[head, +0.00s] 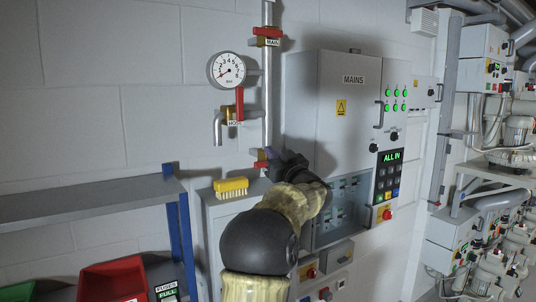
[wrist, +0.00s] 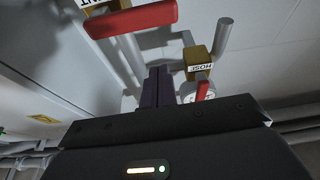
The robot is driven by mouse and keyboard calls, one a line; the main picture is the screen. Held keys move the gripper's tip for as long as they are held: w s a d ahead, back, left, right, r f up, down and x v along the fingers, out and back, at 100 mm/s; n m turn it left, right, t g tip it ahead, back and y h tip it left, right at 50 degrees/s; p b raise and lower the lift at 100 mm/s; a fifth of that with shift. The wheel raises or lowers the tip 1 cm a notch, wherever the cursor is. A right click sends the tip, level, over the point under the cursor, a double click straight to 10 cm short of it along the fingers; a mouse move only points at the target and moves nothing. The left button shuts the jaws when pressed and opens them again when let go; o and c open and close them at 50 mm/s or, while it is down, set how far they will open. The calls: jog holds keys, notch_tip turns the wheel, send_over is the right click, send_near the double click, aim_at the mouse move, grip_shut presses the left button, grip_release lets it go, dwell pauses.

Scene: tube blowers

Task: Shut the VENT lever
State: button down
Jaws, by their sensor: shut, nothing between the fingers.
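The VENT lever is a red handle on a brass valve body at the lower end of the pipe. In the head view only a little red (head: 261,164) shows beside my gripper; the rest is hidden. In the wrist view the red VENT lever (wrist: 132,19) lies crosswise at the upper left, by a brass block with a partly cut-off label. My gripper (head: 272,154) is at the pipe just beside the lever. Its dark fingers (wrist: 158,76) are together and empty, below and right of the lever in the wrist view. I cannot tell whether they touch it.
The HOSE valve's red lever (head: 239,103) stands upright above, with a spout beside it. A MAIN lever (head: 268,32) and a pressure gauge (head: 228,70) are higher. A grey MAINS cabinet (head: 345,110) stands close on the right. A yellow brush (head: 231,186) sits below left.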

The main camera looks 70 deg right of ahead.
jog(key=b+v, duration=0.2)
jog(key=v, duration=0.5)
jog(key=shift+w+f, duration=0.15)
dwell(0.5)
